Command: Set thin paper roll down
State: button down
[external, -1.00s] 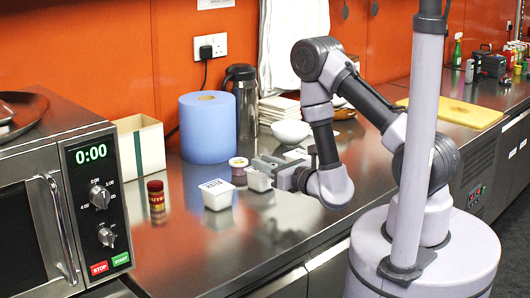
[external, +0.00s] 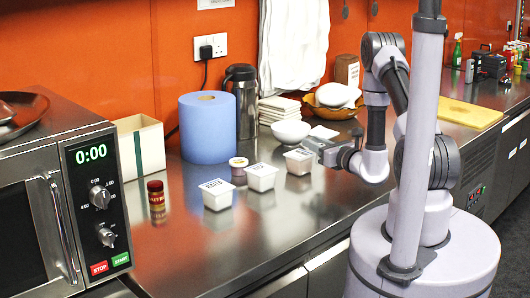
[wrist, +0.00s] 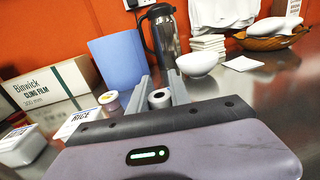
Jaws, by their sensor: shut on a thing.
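My gripper (external: 308,145) is at the back middle of the counter, just above and beside the rightmost white tub. In the wrist view my gripper (wrist: 160,90) has its two grey fingers on either side of a small white roll with a dark core, the thin paper roll (wrist: 160,99). The roll's end faces the camera. I cannot make the roll out in the external view, and I cannot tell whether it touches the counter (external: 235,250).
White tubs (external: 261,177) stand in a row left of my gripper, by a small lidded cup (external: 238,165). Behind are a blue roll (external: 207,128), a flask (external: 243,100) and a white bowl (external: 290,132). A microwave (external: 95,200) stands left. The front counter is clear.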

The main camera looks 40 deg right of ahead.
jog(key=d, duration=0.6)
jog(key=b, duration=0.3)
send_near(305, 134)
jog(key=shift+m+h, duration=0.3)
jog(key=shift+h, duration=0.1)
jog(key=w+r, duration=0.1)
jog(key=w, duration=0.1)
jog(key=w+r, duration=0.2)
jog(key=w, duration=0.1)
jog(key=shift+w+d+r, duration=0.1)
jog(key=shift+w+r, duration=0.2)
jog(key=shift+r, duration=0.05)
jog(key=shift+w+d+f, duration=0.1)
jog(key=shift+w+d, duration=0.05)
jog(key=shift+w, duration=0.1)
notch_tip(305, 134, down, 3)
jog(key=shift+f+b, duration=0.2)
jog(key=shift+b, duration=0.8)
jog(key=shift+r, duration=0.15)
jog(key=c, duration=1.2)
grip_release()
